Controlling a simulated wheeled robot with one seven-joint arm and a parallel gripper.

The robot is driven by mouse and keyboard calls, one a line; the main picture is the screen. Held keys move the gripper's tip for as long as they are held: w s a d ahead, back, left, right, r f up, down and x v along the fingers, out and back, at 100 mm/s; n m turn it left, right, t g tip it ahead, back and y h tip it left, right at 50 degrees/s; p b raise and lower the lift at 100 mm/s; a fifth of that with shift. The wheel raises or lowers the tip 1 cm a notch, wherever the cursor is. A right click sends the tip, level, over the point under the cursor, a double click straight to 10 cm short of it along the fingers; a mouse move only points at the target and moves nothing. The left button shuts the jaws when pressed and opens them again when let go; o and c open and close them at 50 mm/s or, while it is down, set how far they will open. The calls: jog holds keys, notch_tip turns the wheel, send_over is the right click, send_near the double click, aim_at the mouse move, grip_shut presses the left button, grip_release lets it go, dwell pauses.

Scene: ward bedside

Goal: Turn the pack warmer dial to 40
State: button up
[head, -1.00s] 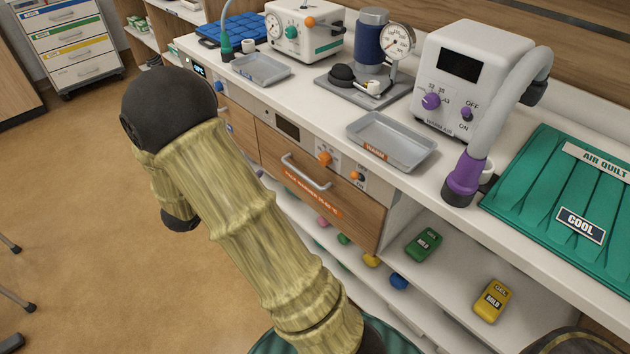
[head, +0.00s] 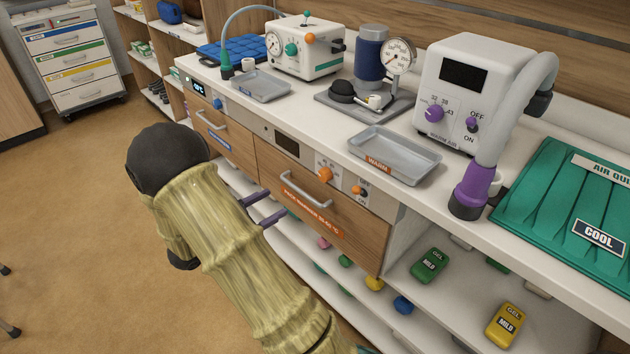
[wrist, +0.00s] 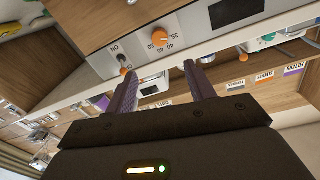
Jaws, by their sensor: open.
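The pack warmer drawer (head: 345,225) has a wooden front, a metal handle and an orange label. Its control strip carries an orange dial (head: 325,174), a dark display (head: 287,144) and a small orange on/off switch (head: 360,190). In the wrist view the orange dial (wrist: 160,39) shows upside down beside the numbers 35, 40, 45 and 50; its exact setting is too small to tell. My gripper (head: 262,208) is open and empty in front of the drawers, left of the dial. In the wrist view its two purple fingers (wrist: 157,82) point toward the panel, apart from the dial.
A WARM tray (head: 415,170) sits on the counter above the dial. A white air warmer (head: 460,80) with a purple-ended hose and a green quilt (head: 560,190) are at right. The drawer handle (head: 307,181) juts out near the dial. Open floor lies at left.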

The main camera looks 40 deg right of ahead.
aim_at(322, 177)
jog(key=d+b, duration=0.1)
jog(key=d, duration=1.3)
jog(key=shift+w+d, duration=0.15)
jog(key=shift+d, duration=0.2)
jog(key=c, duration=1)
